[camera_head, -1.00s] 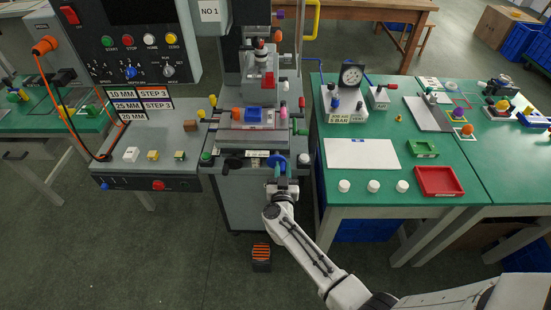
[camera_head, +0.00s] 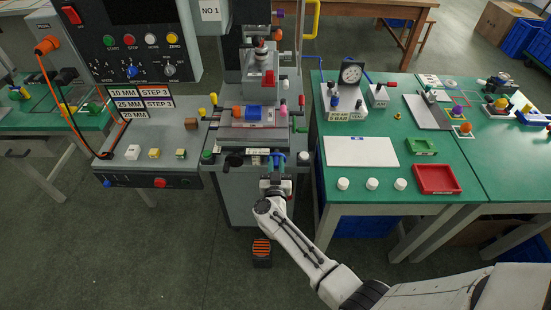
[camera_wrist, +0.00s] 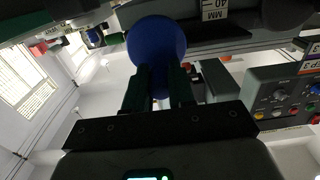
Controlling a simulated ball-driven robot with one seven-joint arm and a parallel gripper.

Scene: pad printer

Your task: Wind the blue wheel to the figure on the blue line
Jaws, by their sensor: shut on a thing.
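The blue wheel (camera_head: 279,155) is on the front of the grey machine, below its slide. In the wrist view, the blue wheel (camera_wrist: 156,45) shows as a round knob. My gripper (camera_head: 278,170) is at the wheel, and its dark fingers (camera_wrist: 161,82) are shut on the near part of it. The fingers hide part of the wheel. A scale plate (camera_wrist: 214,10) reading "40" and "MM" is beside the wheel. Figure cards (camera_head: 128,104) hang under the control panel; the middle row appears to read 25 MM, with a bluish edge.
A control panel (camera_head: 125,45) and a grey side bench (camera_head: 165,140) with coloured blocks stand to the left. A dark knob (camera_head: 234,160) and a green knob (camera_head: 207,156) are left of the wheel. A green table (camera_head: 380,185) with a red tray (camera_head: 437,179) stands to the right.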

